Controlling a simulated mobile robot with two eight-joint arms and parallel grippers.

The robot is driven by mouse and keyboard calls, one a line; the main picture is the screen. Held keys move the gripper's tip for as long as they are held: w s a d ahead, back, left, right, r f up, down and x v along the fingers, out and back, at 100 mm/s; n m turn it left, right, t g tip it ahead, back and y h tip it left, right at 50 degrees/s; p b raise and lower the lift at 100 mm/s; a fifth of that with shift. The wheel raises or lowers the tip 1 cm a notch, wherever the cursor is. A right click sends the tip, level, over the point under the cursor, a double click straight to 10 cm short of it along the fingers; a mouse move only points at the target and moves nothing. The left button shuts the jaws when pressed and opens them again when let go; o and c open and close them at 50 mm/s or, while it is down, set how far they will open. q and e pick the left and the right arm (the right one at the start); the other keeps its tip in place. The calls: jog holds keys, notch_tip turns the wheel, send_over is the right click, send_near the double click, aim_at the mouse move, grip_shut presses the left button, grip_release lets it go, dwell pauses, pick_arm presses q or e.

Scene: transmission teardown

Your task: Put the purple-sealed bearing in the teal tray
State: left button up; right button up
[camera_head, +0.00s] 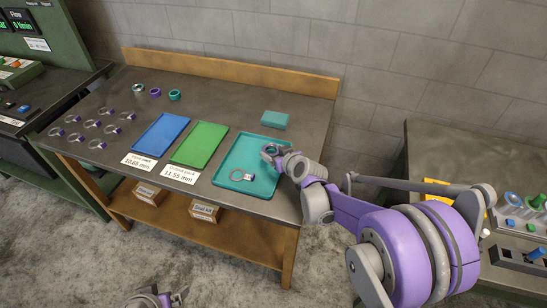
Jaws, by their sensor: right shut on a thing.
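The teal tray (227,184) lies at the right of the workbench. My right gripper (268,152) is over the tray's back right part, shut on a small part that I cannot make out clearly.
A blue tray (161,135) and a green tray (199,146) lie left of the teal one, with labels in front. Several rings with purple ends (93,124) lie at the left. A teal block (274,120) sits behind the teal tray. Another bench (437,150) stands at the right.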

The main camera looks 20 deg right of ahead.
jog(key=shift+f, duration=1.1)
jog(key=o, duration=1.3)
jog(key=shift+f, duration=0.15)
